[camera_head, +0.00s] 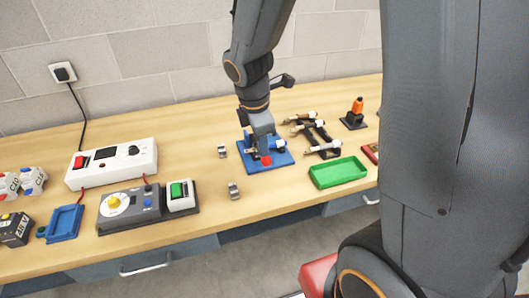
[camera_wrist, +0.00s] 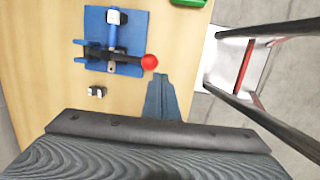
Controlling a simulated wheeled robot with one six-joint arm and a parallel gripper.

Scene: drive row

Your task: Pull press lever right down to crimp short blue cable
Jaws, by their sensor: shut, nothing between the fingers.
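The press stands on a blue base plate (camera_head: 284,159) near the table's middle; it also shows at the upper left of the wrist view (camera_wrist: 137,22). Its dark lever (camera_wrist: 127,57) lies across the plate and ends in a red ball (camera_wrist: 149,62), which shows in the head view (camera_head: 266,161) too. A blue piece with a white end (camera_wrist: 117,17) lies along the press; I cannot tell whether it is the short blue cable. My gripper (camera_wrist: 160,76) is shut and empty, its tips beside the red ball in the picture. In the head view my gripper (camera_head: 264,148) partly hides the press.
A green tray (camera_head: 338,173) and a dark rack (camera_head: 324,146) with several cables are right of the press. Small metal clips (camera_head: 234,190) lie to its left. A grey control box (camera_head: 130,207) and a white panel (camera_head: 112,163) stand further left. The table's front edge is close.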

